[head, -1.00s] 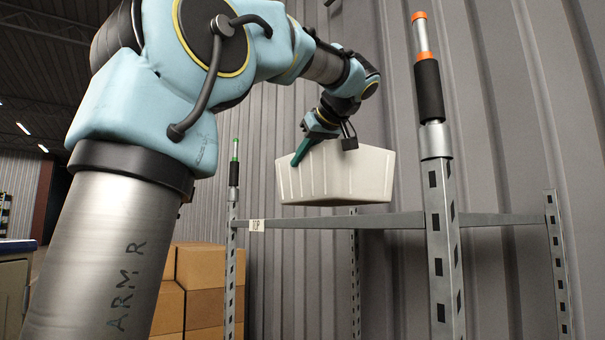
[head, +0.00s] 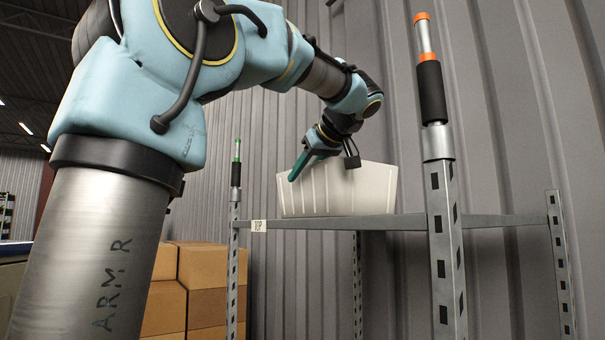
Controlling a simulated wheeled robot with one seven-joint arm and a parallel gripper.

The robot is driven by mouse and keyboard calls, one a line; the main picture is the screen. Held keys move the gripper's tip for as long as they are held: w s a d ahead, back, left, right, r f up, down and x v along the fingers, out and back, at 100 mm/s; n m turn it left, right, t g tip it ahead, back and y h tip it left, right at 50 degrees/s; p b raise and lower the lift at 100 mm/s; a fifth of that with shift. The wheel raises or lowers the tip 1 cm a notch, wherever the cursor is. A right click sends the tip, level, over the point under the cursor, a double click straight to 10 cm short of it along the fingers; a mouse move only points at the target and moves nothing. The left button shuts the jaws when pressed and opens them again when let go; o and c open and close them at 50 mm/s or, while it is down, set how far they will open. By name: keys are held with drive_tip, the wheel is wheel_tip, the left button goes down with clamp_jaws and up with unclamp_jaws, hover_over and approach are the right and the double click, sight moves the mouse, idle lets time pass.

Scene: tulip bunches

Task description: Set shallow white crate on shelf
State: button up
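The shallow white crate (head: 350,190) is upright and roughly level at the height of the shelf's top. Its lower edge meets the top line of the shelf's front beam (head: 390,222). The beam hides whether its base rests on anything. My gripper (head: 300,166) is at the crate's upper left side, with one teal finger across the outside of its wall. The other finger cannot be made out, so its grip is unclear.
A near post (head: 447,255) with a black and orange-tipped top stands right of the crate. A green-tipped post (head: 235,200) stands to the left. Corrugated wall (head: 500,120) is close behind. Brown boxes (head: 210,285) are stacked at the lower left.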

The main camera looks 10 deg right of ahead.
drive_tip(key=shift+r, duration=0.2)
drive_tip(key=b+v, duration=0.1)
drive_tip(key=v, duration=0.6)
drive_tip(key=shift+s+b, duration=0.2)
drive_tip(key=shift+b, duration=0.15)
drive_tip(key=shift+r, duration=0.1)
